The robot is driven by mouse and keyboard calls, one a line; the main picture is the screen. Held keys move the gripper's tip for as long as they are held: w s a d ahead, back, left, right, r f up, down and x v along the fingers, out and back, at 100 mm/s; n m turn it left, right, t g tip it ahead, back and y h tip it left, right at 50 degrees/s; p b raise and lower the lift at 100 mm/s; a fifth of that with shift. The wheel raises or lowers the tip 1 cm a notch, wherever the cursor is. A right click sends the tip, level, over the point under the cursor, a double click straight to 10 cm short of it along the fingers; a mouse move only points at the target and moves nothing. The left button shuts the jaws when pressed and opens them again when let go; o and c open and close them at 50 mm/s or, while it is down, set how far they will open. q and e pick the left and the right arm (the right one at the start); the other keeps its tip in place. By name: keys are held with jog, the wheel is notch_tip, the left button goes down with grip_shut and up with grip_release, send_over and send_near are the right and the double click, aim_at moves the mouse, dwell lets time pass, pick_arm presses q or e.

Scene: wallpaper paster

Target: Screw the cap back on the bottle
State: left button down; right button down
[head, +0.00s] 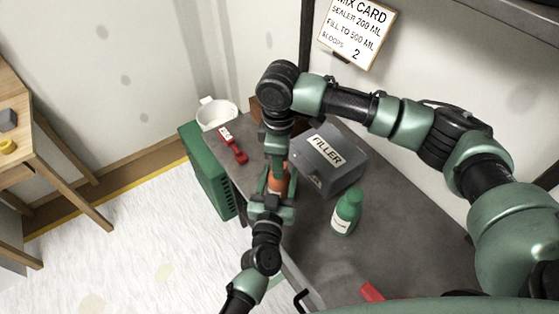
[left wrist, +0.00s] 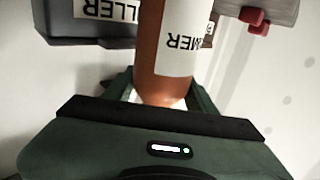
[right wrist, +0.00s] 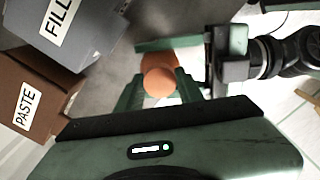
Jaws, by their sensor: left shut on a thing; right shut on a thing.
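The orange bottle (head: 279,181) has a white label ending in "MER", which shows upside down in the left wrist view (left wrist: 176,40). My left gripper (head: 272,203) is shut on the bottle. My right gripper (head: 277,152) reaches down from above and is shut on the round orange cap (right wrist: 159,82), which shows between its fingers in the right wrist view. The cap lies in line with the bottle. The grippers hide the join, so I cannot tell whether the cap is seated.
A grey FILLER box (head: 318,174) and a green bottle (head: 346,212) stand to the right on the grey bench (head: 395,240). A brown PASTE box (right wrist: 22,82), a red-handled tool (head: 234,148) and a white bucket (head: 215,113) are close by. The bench front is mostly clear.

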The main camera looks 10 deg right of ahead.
jog(key=c, duration=0.9)
grip_release()
jog(key=shift+r, duration=0.1)
jog(key=shift+r, duration=2.15)
jog(key=shift+c, duration=0.5)
notch_tip(320, 180, up, 2)
jog(key=shift+w+r+n, duration=0.1)
jog(key=shift+r+n, duration=0.05)
jog(key=shift+n, duration=1.05)
jog(key=shift+r+n, duration=0.6)
jog(key=shift+n, duration=0.2)
